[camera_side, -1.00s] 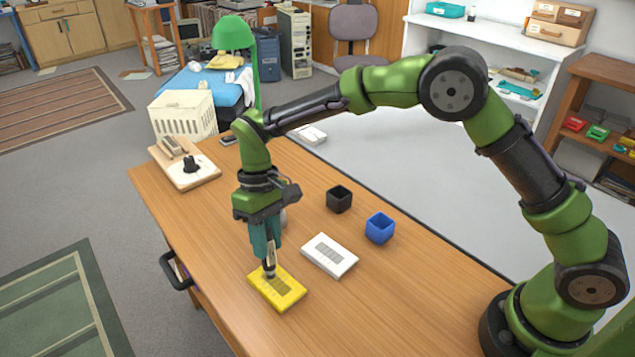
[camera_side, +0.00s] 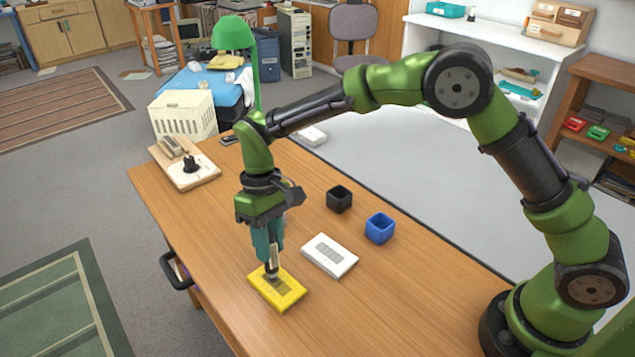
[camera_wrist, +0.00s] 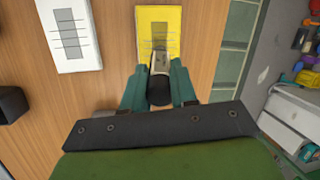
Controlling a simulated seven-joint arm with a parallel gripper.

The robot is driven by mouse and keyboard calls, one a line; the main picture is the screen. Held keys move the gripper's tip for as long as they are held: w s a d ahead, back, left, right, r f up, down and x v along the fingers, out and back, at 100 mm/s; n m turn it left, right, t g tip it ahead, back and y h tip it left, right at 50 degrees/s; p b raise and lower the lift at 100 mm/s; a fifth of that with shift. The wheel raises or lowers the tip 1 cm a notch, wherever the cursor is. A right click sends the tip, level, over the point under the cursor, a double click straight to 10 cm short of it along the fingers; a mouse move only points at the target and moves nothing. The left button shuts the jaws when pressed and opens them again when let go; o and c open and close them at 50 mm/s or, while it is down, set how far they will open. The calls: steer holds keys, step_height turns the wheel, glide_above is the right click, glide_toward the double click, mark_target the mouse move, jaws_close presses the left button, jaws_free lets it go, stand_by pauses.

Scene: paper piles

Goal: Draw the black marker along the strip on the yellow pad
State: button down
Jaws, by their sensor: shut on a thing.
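The yellow pad (camera_side: 291,302) lies flat on the table with a grey strip (camera_side: 280,289) along its top. My gripper (camera_side: 270,262) is over the end of the strip that is farther from the side camera, pointing down. It is shut on the black marker (camera_wrist: 159,92), whose dark end shows between the teal fingers in the wrist view. The marker's tip is at or just above the pad; I cannot tell whether it touches. The yellow pad also shows beyond the fingers in the wrist view (camera_wrist: 174,20). My fingers hide part of the strip.
A white pad (camera_side: 341,267) with a grey strip lies beside the yellow one. A blue cup (camera_side: 380,228) and a black cup (camera_side: 339,199) stand farther right. A wooden board (camera_side: 200,176) with a black holder is at the far end. The table's near edge lies close to the yellow pad.

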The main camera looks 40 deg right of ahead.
steer(key=shift+w+r, duration=0.1)
steer(key=shift+w, duration=0.85)
steer(key=shift+s, duration=1.15)
steer(key=shift+w, duration=1.2)
steer(key=shift+s, duration=0.6)
steer(key=shift+s, duration=1.15)
steer(key=shift+s, duration=0.15)
steer(key=shift+w+d, duration=0.1)
steer(key=shift+w, duration=0.1)
stand_by(0.9)
steer(key=shift+s, duration=0.1)
